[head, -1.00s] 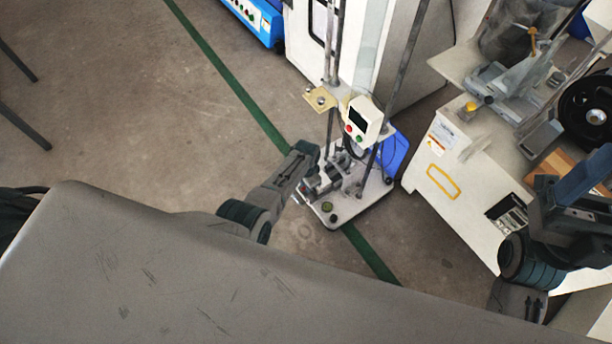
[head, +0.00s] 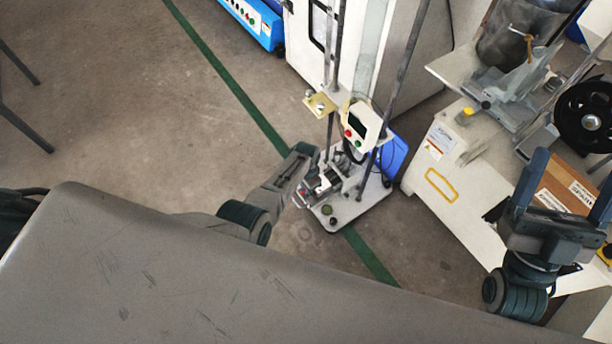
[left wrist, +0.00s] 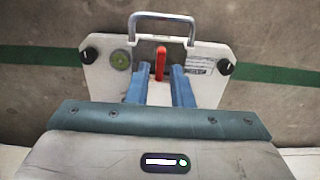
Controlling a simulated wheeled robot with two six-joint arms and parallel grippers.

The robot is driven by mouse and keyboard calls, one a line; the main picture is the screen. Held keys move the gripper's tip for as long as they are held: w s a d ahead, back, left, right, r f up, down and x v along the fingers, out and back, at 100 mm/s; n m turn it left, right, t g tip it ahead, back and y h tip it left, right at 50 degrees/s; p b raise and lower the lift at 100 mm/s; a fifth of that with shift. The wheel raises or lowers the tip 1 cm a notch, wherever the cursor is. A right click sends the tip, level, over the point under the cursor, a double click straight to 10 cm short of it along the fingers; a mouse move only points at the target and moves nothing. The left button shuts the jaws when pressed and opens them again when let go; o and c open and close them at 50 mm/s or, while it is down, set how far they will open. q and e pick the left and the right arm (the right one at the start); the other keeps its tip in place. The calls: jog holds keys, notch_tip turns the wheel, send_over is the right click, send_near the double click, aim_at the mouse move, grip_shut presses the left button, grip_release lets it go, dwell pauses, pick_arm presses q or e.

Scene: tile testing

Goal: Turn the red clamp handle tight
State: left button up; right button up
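The red clamp handle (left wrist: 160,63) stands out in the left wrist view, a short upright bar in the middle of a pale plate (left wrist: 210,85). My left gripper (left wrist: 159,75) is over the plate with its two blue fingers apart, one on each side of the handle's lower end. A gap shows between the handle and each finger, and I see no grip on it. In the head view my left arm reaches to the base of the testing stand (head: 345,212), where the handle is hard to make out. My right gripper (head: 565,175) is open and empty, its fingers pointing up.
The stand carries a white control box (head: 362,124) and upright rods. A metal loop (left wrist: 162,18) rises behind the red handle. At right is a white bench (head: 440,215) with a cardboard box (head: 562,178) and a black wheel (head: 585,115).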

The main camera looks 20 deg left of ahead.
pick_arm(q)
jog(key=shift+r+p, duration=0.45)
jog(key=shift+r, duration=0.25)
jog(key=shift+r+p, duration=0.25)
jog(key=shift+p, duration=0.2)
jog(key=shift+r, duration=0.2)
jog(key=shift+r+p, duration=0.5)
jog(key=shift+p, duration=0.2)
pick_arm(e)
jog(key=w+f+m+g+h, duration=0.3)
jog(key=f+g, duration=0.8)
jog(key=f, duration=0.4)
pick_arm(q)
jog(key=shift+r+p, duration=0.3)
jog(key=shift+p, duration=0.05)
jog(key=shift+r+p, duration=0.8)
jog(key=shift+p, duration=0.05)
pick_arm(e)
jog(key=s+a+f+g, duration=0.1)
jog(key=s+f+g, duration=0.6)
jog(key=f, duration=0.5)
jog(key=shift+s+a+g+y, duration=0.35)
jog(key=shift+g+y, duration=0.05)
